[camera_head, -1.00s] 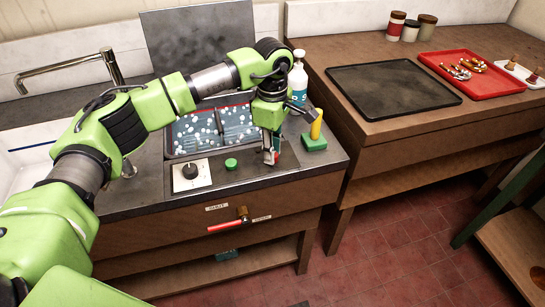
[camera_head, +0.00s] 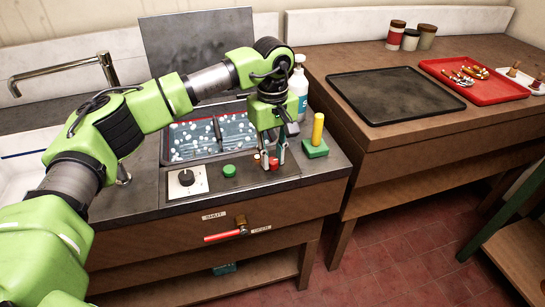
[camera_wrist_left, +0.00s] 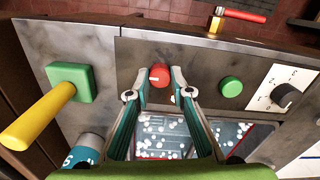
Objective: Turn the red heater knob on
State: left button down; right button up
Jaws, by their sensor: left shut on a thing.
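The red heater knob (camera_head: 273,163) is a small round knob on the dark metal panel in front of the bath; it also shows in the left wrist view (camera_wrist_left: 160,75). My left gripper (camera_head: 272,165) reaches down to it from above. In the left wrist view, its two fingertips (camera_wrist_left: 161,76) sit on either side of the knob and are shut on it. Any mark for the knob's turn is too small to read. My right gripper is in neither view.
A green button (camera_head: 229,170) and a black dial (camera_head: 186,177) on a white plate lie left of the knob. A green block (camera_head: 314,150) with a yellow post stands to its right. Behind is a bath (camera_head: 168,142) of bubbly liquid; below is a red lever (camera_head: 222,237).

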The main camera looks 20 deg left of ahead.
aim_at(272, 160)
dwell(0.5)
pick_arm(q)
jog(key=c, duration=1.8)
grip_release()
notch_tip(272, 160, up, 12)
jog(key=shift+r, duration=0.1)
